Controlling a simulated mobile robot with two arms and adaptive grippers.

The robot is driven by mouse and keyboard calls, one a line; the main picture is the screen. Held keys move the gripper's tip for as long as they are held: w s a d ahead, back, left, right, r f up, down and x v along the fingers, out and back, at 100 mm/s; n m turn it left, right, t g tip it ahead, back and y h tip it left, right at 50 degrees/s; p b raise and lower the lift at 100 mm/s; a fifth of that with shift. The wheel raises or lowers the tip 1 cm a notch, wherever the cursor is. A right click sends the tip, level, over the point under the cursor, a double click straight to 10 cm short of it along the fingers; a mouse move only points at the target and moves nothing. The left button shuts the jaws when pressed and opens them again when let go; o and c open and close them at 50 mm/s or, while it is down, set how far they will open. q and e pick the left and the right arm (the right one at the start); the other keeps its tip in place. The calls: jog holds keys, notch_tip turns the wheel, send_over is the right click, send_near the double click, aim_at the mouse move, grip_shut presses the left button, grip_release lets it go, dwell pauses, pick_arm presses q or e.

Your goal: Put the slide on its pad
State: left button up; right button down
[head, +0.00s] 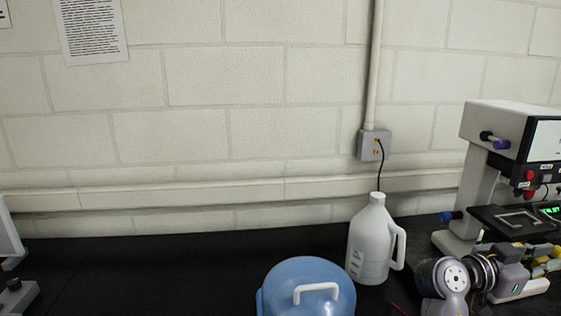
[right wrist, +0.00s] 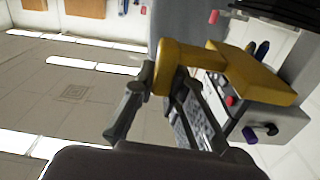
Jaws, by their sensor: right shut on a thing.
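A yellow block-like piece, which I take to be the slide (right wrist: 250,75), is held in my right gripper (right wrist: 168,82), whose fingers close on its narrower end in the right wrist view. Yellow parts of it (head: 543,268) also show at the right edge of the head view, partly hidden by my right gripper (head: 530,257). The gripper is in front of and below the white bench machine's dark stage (head: 490,217). I cannot make out the pad for certain. My left gripper is not in view.
The white machine (head: 490,125) with coloured knobs stands at the right; it also shows in the right wrist view (right wrist: 272,122). A white jug (head: 368,240) and a blue lidded container (head: 310,275) stand left of my right arm. The black bench (head: 150,265) is clear at centre left.

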jog(key=s+a+f+n+t+y, duration=0.2)
jog(key=a+f+n+t+y, duration=0.4)
jog(key=a+f+n+t, duration=0.45)
pick_arm(q)
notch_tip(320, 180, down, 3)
jog(key=b, duration=0.3)
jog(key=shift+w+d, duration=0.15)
pick_arm(e)
jog(key=s+a+f+n+t+y, duration=0.2)
jog(key=s+a+f+y, duration=0.3)
jog(key=a, duration=0.4)
jog(key=s+a+f+n+t+y, duration=0.3)
jog(key=s+a+f+n+y, duration=0.1)
jog(key=a, duration=0.5)
jog(key=s+y, duration=0.1)
jog(key=y, duration=0.1)
jog(key=shift+a+f+y, duration=0.35)
jog(key=shift+f+y, duration=0.05)
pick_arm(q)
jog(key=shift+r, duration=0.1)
